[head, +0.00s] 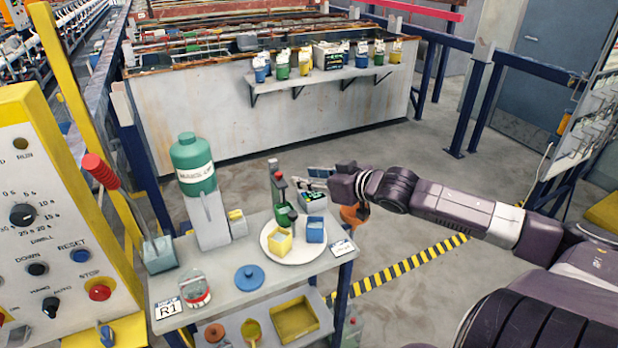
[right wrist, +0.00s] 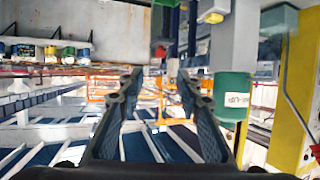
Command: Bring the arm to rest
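My right arm (head: 455,202) reaches in from the right of the head view. Its gripper (head: 318,173) points left, near the back right corner of the small grey table. In the right wrist view the two fingers (right wrist: 159,88) stand apart with nothing between them, so the gripper is open and empty. In the head view the fingers are small and partly overlap the things around them, and I cannot tell their exact height above the table. My left gripper is not in view.
The table (head: 223,268) bears a green bottle (head: 192,165), a white round plate (head: 291,257) with small yellow, blue and green containers, and a blue lid (head: 249,277). A control panel (head: 50,220) stands left. Floor (head: 440,140) behind my arm is clear.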

